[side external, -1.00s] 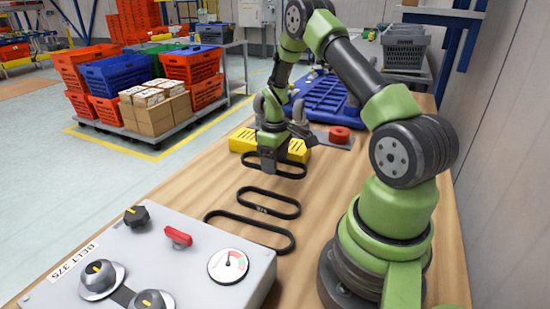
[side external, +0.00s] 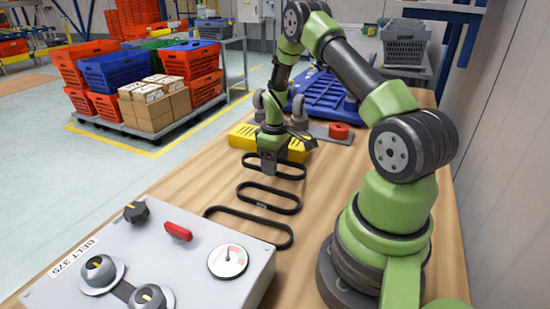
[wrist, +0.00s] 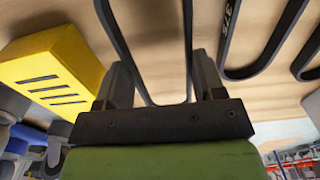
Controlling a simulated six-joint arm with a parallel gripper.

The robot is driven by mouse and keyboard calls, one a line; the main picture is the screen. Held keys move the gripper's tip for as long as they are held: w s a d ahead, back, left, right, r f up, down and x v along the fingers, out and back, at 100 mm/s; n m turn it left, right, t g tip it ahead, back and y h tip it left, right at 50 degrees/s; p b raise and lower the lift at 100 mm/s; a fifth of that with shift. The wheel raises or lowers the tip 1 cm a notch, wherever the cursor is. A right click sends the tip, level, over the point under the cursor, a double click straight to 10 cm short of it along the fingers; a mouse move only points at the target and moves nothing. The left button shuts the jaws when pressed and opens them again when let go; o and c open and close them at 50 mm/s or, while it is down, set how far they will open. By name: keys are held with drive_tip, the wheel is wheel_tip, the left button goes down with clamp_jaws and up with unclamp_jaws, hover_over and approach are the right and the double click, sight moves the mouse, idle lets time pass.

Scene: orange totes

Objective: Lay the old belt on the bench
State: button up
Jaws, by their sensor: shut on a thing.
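A black belt loop (side external: 297,179) is at the far end of the row of belts, beside the yellow block. My gripper (side external: 268,170) points down and is shut on this belt, at or just above the bench (side external: 180,185); I cannot tell whether the belt rests fully on the wood. In the wrist view the belt's strands (wrist: 122,50) run between the two fingers (wrist: 165,90). A middle belt (side external: 262,206) with a pale 375 mark and a longer belt (side external: 250,219) lie flat on the bench, nearer the panel. Both are apart from my gripper.
The yellow slotted block (side external: 242,138) stands just behind the held belt. A grey control panel (side external: 190,265) labelled BELT 375 fills the near left.

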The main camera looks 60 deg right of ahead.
drive_tip(key=shift+f, duration=0.7)
drive_tip(key=shift+f, duration=0.3)
idle(0.3)
drive_tip(key=o, duration=1)
drive_tip(key=shift+r, duration=3.5)
